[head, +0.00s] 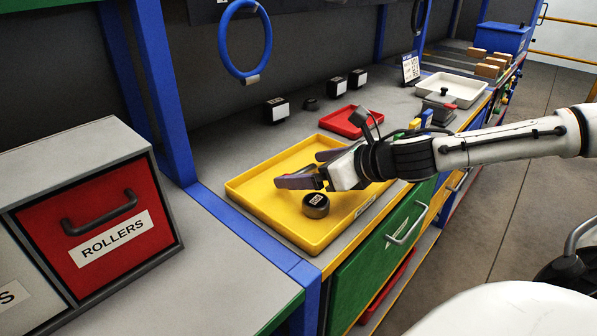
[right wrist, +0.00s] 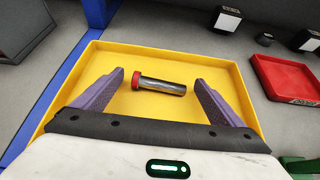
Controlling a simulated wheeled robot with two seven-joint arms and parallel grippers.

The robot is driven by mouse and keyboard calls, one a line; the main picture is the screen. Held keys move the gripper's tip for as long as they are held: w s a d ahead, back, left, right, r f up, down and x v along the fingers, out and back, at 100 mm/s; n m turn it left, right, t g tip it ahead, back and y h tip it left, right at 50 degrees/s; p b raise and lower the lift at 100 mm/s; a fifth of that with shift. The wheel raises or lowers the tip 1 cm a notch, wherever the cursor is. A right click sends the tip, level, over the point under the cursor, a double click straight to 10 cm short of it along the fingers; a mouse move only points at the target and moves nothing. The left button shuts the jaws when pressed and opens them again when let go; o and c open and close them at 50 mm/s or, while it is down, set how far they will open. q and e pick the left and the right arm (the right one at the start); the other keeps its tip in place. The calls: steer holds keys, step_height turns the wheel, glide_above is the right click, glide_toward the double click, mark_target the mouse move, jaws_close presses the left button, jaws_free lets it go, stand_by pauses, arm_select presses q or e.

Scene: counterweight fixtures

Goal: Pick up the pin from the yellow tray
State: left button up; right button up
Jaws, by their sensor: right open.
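The yellow tray (head: 262,229) lies on the workbench and also fills the middle of the right wrist view (right wrist: 170,53). In that view the pin (right wrist: 165,87), a metal cylinder with a red head at its left end, lies on its side on the tray floor. My right gripper (head: 302,169) is open over the tray. In the right wrist view its purple fingers (right wrist: 158,78) stand on either side of the pin, with a gap at each end. In the head view I cannot make out the pin; the gripper seems to hide it. My left gripper is not in view.
A dark round weight (head: 316,205) stands in the tray's near part, below my gripper. A red tray (head: 345,121) lies behind, with small black labelled blocks (head: 276,110) along the back. A red ROLLERS drawer (head: 95,215) stands left, and a blue ring (head: 245,40) hangs above.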

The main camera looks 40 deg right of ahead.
steer(key=shift+w+f, duration=0.15)
steer(key=shift+w, duration=0.1)
steer(key=shift+c, duration=0.3)
steer(key=c, duration=1.2)
